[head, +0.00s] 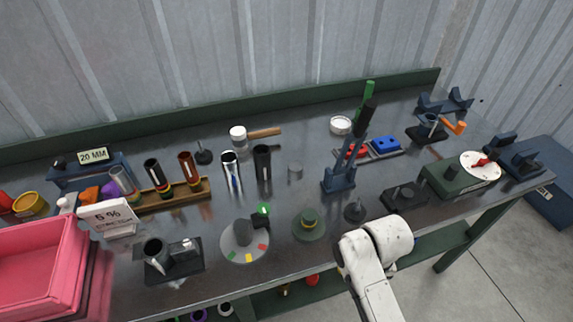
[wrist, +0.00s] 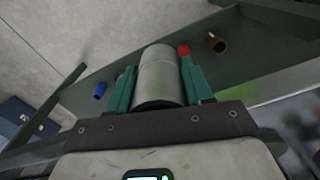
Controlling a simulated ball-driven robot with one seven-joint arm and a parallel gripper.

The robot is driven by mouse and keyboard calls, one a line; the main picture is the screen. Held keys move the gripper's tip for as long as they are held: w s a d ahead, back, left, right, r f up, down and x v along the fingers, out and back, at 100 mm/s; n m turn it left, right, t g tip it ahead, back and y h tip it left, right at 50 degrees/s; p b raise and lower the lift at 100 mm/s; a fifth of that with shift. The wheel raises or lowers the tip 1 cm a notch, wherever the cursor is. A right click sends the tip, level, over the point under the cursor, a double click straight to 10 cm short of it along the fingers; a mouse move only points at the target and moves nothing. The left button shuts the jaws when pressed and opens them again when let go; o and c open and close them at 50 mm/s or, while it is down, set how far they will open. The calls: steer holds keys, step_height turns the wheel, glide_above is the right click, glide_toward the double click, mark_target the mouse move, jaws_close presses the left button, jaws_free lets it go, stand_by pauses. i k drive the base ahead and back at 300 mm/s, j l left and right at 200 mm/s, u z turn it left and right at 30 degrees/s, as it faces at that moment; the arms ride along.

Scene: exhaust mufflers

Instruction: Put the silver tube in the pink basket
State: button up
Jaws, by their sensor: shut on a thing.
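The silver tube (wrist: 158,80) is between the two green fingers of my gripper (wrist: 160,72) in the wrist view. The fingers are shut on its sides, and its near end faces my palm. In the head view my white arm reaches over the table's front edge, and the gripper and held tube are hidden there. The pink basket (head: 72,262) stands at the lower left of the head view, far from my arm and partly cut off by the frame edge.
The table (head: 300,240) is crowded: a 5 % sign (head: 108,216), a wooden rack with tubes, a grey disc (head: 244,241) and a dark blue upright press (head: 340,175). The lower shelf (wrist: 110,75) holds a blue piece (wrist: 100,91), a brass ring (wrist: 216,42) and a red-tipped piece (wrist: 184,50).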

mark_target(27, 285)
steer(key=i+l+u, duration=0.15)
steer(key=u, duration=1.15)
